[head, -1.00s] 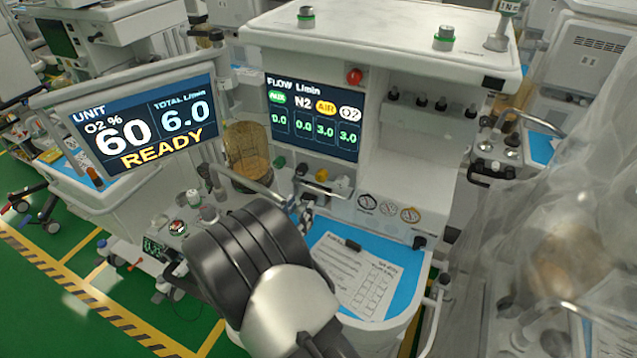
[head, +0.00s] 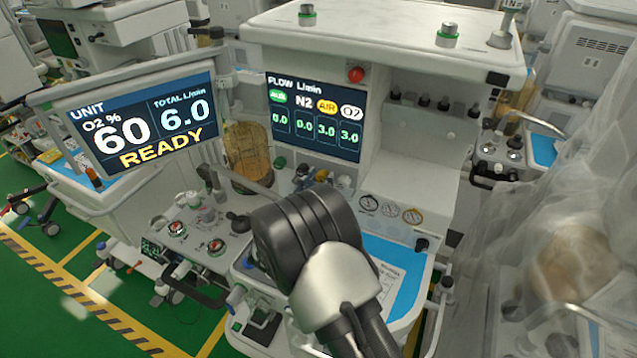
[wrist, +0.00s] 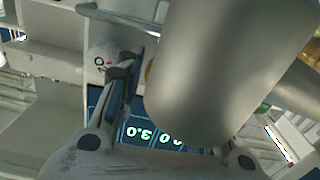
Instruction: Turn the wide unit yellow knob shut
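The wide unit has a flow display (head: 315,117) with a row of knobs under it. The yellow knob (head: 321,175) is small and partly covered by my gripper (head: 304,181) in the head view. In the wrist view only a thin yellow edge (wrist: 149,74) shows beside a large grey rounded shape. That shape hides most of the knob and one of my fingers. The visible finger stands well out to the left, beside the white O2 knob (wrist: 101,60), so my gripper looks open. I cannot tell whether it touches a knob.
The green knob (head: 280,162) is at the left of the row. An amber canister (head: 247,157) stands left of the knobs. Gauges (head: 391,210) sit to the right. A blue worktop (head: 402,258) with paper lies below, partly behind my arm. The screen (head: 147,120) reads READY.

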